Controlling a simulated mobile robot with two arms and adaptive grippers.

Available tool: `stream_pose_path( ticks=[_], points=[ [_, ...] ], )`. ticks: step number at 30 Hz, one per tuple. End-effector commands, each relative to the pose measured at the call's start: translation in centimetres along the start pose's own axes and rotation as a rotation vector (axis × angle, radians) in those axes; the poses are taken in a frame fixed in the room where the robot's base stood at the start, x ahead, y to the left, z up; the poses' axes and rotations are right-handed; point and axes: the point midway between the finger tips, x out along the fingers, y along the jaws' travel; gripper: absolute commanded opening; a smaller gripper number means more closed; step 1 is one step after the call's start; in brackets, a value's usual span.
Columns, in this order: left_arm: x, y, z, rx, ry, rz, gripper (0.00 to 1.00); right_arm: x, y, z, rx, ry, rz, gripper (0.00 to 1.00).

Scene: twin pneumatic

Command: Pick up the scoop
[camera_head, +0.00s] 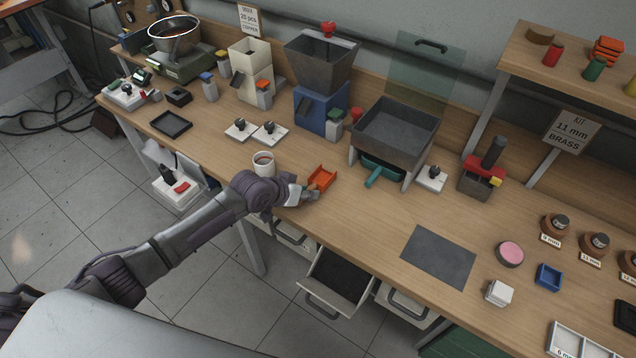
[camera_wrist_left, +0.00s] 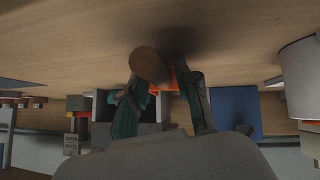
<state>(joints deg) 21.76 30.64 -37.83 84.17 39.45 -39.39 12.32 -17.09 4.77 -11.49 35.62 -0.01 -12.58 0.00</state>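An orange scoop (camera_head: 321,178) lies on the workbench (camera_head: 345,213) near its front edge, right of a white cup. My left gripper (camera_head: 309,192) is at the scoop's near side, low over the bench. In the left wrist view, which looks upside down, the scoop's round wooden handle (camera_wrist_left: 150,66) points at the camera, with a bit of the orange pan behind it. The two teal-grey fingers (camera_wrist_left: 166,95) stand apart, with a gap between the handle and the right-hand finger. The handle hides part of the left-hand finger. My right gripper is out of view.
The white cup (camera_head: 263,163) stands close beside my left wrist. A dark hopper (camera_head: 395,135) with a teal piece (camera_head: 376,172) below it stands behind right. An open drawer (camera_head: 337,283) juts out below the bench.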

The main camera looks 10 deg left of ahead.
Motion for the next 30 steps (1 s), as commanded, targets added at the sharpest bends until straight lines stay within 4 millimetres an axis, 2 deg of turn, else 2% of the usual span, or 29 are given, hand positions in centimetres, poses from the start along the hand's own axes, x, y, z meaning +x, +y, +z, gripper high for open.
stream_pose_path(
  ticks=[1, 7, 20, 25, 29, 30],
  points=[
    [0.0, 0.0, 0.0, 0.0, -0.001, 0.0, 0.32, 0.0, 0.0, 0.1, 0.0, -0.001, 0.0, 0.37],
    [0.0, 0.0, 0.1, -0.001, -0.001, 0.0, 0.0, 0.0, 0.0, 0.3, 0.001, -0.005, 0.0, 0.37],
    [-0.2, 0.0, -0.2, -0.001, 0.001, 0.0, 0.0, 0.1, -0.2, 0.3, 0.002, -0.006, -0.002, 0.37],
    [-1.3, 0.4, -1.4, 0.001, 0.004, 0.002, 0.0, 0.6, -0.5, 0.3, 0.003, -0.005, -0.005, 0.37],
    [-2.9, 0.8, -3.0, 0.003, 0.005, 0.001, 0.0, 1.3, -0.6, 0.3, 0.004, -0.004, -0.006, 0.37],
    [-3.1, 2.1, -2.9, 0.002, 0.002, 0.007, 0.0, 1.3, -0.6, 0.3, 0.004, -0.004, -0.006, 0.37]
  ],
)
